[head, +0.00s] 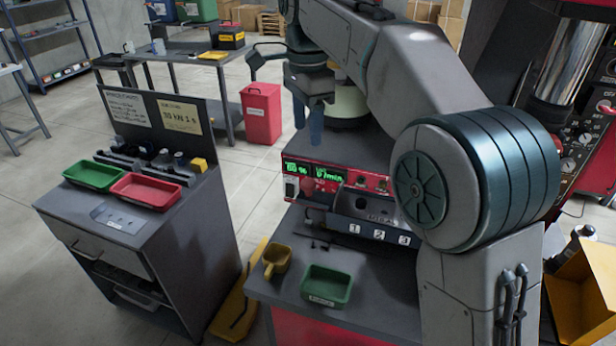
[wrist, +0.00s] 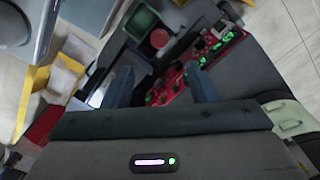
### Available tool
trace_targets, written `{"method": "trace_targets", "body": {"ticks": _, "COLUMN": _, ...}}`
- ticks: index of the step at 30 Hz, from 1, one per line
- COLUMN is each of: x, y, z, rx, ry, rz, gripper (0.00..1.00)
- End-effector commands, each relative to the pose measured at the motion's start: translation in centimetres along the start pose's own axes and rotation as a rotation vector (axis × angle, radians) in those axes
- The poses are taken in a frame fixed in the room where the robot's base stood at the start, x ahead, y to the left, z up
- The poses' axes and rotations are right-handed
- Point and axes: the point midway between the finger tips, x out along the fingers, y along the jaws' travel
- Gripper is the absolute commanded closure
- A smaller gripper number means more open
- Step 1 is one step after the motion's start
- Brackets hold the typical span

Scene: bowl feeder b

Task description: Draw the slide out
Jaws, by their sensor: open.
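My gripper (head: 309,115) is open and empty, fingers pointing down, above the back of the grey feeder bench in the head view. Its two fingers also show in the wrist view (wrist: 161,88), with a gap between them. The red control panel (head: 335,177) with green displays stands below it; in the wrist view the panel (wrist: 215,60) lies beyond the fingers. A dark sloped unit (head: 360,228) with plates marked 1, 2 and 3 sits in front of the panel. I cannot tell which part is the slide. My arm hides the right of the bench.
A green tray (head: 326,287) and a yellow scoop (head: 277,261) sit on the bench front, with small dark parts behind them. A pale bowl (head: 347,112) is behind my gripper. A cart (head: 150,240) with red and green trays stands left. A yellow bin (head: 585,300) is at right.

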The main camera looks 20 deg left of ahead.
Motion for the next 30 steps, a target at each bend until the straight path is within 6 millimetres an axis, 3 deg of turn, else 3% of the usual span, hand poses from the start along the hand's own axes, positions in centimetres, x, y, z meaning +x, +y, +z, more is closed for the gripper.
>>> {"method": "trace_targets", "body": {"ticks": 18, "x": 11.0, "y": 0.1, "z": -0.1, "rx": -0.001, "ry": 0.0, "rz": 0.002, "gripper": 0.48}}
{"method": "trace_targets", "body": {"ticks": 24, "x": 12.5, "y": 0.1, "z": -0.1, "rx": -0.001, "ry": 0.0, "rz": 0.0, "gripper": 0.48}}
{"method": "trace_targets", "body": {"ticks": 30, "x": 12.7, "y": 0.1, "z": -0.1, "rx": -0.001, "ry": 0.0, "rz": -0.001, "gripper": 0.48}}
